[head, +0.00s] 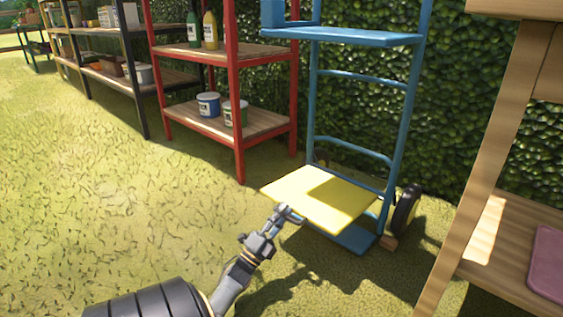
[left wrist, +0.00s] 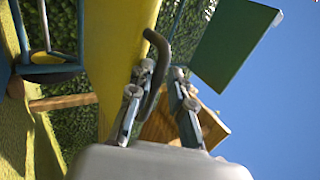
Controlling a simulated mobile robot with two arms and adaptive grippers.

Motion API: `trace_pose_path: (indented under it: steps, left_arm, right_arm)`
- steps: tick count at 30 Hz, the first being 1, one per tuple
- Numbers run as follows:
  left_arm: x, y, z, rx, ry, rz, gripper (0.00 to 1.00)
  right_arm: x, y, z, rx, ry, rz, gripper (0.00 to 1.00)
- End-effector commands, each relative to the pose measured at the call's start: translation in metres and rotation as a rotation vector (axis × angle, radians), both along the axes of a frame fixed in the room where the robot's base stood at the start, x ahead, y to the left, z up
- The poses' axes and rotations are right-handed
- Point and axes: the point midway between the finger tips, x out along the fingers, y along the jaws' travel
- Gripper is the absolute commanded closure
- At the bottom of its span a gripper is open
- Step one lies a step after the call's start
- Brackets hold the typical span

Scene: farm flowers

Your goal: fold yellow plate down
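The yellow plate (head: 325,200) is low on the blue hand truck (head: 398,110), roughly level and slightly tilted, just above the blue bottom plate (head: 350,238). My left gripper (head: 289,213) is at the yellow plate's front left edge. In the left wrist view, the yellow plate (left wrist: 112,50) runs beside the fingers. A dark curved handle (left wrist: 163,50) on it passes between the two fingertips (left wrist: 163,72). The fingers stand apart, and the handle lies close to the left one. Whether they touch it is unclear. My right gripper is not in view.
A red shelf (head: 234,110) with paint cans stands at the left behind the truck. A wooden stand (head: 500,150) is close on the right. A hedge (head: 460,90) is behind. The grass at the left is clear.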

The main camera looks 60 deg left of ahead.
Motion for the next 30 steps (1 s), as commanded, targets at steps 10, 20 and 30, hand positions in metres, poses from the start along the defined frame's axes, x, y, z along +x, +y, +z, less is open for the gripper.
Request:
trace_pose_path:
  steps: [10, 20, 30]
  left_arm:
    - [-0.002, 0.000, 0.059, 0.006, -0.007, -0.002, 0.80]
    - [-0.003, 0.000, 0.074, 0.005, -0.010, -0.002, 0.80]
    - [-0.005, 0.000, 0.067, -0.001, -0.002, 0.002, 0.80]
  right_arm:
    - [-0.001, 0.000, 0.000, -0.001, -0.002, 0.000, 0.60]
    - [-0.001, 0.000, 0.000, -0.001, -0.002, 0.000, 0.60]
    - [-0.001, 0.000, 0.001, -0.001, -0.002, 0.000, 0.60]
